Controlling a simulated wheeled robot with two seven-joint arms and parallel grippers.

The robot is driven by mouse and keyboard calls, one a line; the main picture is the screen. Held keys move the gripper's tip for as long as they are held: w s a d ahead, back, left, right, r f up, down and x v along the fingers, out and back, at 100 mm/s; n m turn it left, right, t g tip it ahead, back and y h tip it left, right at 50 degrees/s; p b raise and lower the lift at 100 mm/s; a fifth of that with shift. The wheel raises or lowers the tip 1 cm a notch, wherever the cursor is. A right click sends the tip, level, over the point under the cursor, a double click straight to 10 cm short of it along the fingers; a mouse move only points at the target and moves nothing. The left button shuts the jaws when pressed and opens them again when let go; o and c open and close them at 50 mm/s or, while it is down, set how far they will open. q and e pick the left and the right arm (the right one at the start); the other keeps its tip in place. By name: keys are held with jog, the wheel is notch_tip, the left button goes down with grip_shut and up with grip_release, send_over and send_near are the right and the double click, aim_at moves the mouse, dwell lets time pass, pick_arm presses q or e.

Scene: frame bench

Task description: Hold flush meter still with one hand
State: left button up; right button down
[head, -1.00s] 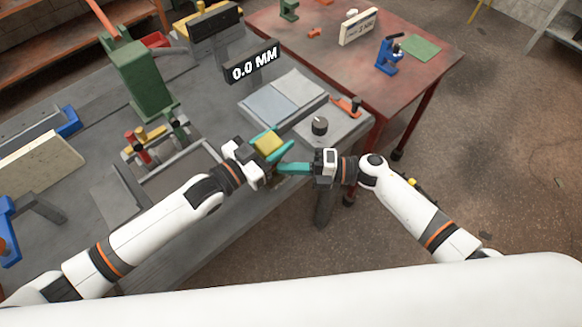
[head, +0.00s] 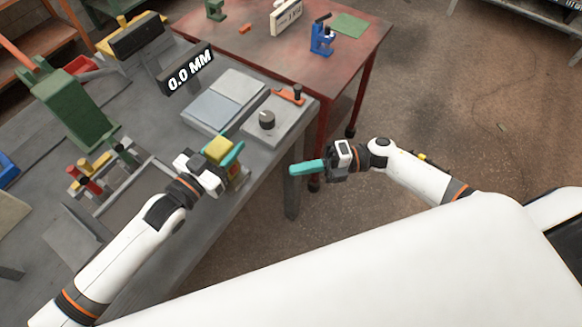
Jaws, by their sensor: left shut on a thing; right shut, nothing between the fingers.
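A small yellow-topped device (head: 217,148), which looks like the flush meter, is at the right edge of the grey bench (head: 150,262). My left gripper (head: 226,158) is shut on it, with a teal finger along its right side; the gripper hides much of its lower part.
A green press-like fixture (head: 70,105) stands at left. A red table (head: 345,50) with a blue microscope (head: 322,38) is beyond. Floor is clear at right.

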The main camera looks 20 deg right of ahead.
dwell(0.4)
pick_arm(q)
jog(key=o, duration=1.1)
jog(key=shift+o, duration=0.2)
jog(key=v, duration=1.2)
